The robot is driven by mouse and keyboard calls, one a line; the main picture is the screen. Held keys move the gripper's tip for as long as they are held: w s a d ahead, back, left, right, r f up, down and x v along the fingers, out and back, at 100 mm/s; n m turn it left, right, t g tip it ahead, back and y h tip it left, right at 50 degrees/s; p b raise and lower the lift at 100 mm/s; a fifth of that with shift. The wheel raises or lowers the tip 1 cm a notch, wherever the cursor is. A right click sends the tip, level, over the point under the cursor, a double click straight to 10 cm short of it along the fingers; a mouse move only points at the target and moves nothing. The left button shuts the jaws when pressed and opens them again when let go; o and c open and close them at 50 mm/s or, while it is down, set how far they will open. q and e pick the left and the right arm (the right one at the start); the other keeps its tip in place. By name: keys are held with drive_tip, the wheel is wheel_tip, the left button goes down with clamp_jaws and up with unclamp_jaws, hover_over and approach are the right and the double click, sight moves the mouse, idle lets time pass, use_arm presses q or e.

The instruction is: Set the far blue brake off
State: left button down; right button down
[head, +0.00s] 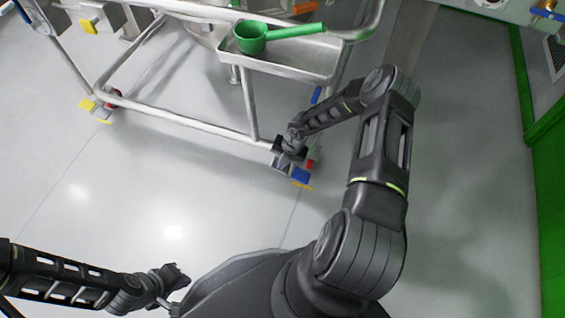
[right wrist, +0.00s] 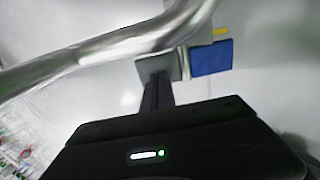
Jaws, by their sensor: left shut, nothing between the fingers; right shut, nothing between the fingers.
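In the head view, a blue brake pedal (head: 316,95) shows at the cart's far right leg, just above my right forearm. A nearer blue pedal (head: 301,175), with a yellow edge in front, is at the near right corner. My right gripper (head: 280,166) is shut and low beside this nearer pedal, on its left; I cannot tell whether they touch. In the right wrist view, the gripper tip (right wrist: 158,70) is just left of a blue plate (right wrist: 211,58) and under a metal tube. My left gripper (head: 182,276) is shut and empty, away from the cart at lower left.
The steel cart frame (head: 180,121) stands above the floor. Its tray (head: 285,66) holds a green scoop (head: 262,37). Yellow pedals (head: 90,103) show on its left side. A green-edged wall is at the right. Floor in front of the cart is clear.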

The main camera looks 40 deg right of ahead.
drive_tip(key=shift+w+a+f+g+h, duration=0.15)
drive_tip(key=shift+g+h, duration=0.15)
drive_tip(key=shift+g, duration=0.1)
drive_tip(key=shift+w+f, duration=0.1)
drive_tip(key=shift+w+a+f+p, duration=0.2)
drive_tip(key=shift+p, duration=0.2)
drive_tip(key=shift+w+a+f, duration=0.25)
drive_tip(key=shift+w+f, duration=0.15)
drive_tip(key=shift+f, duration=0.35)
drive_tip(key=r+p, duration=0.1)
drive_tip(key=r, duration=0.1)
drive_tip(key=r+p, duration=0.1)
drive_tip(key=r, duration=0.2)
drive_tip(key=s+r+p, duration=0.1)
drive_tip(key=r, duration=0.1)
drive_tip(key=shift+d+r, duration=0.35)
drive_tip(key=shift+r, duration=0.05)
idle(0.3)
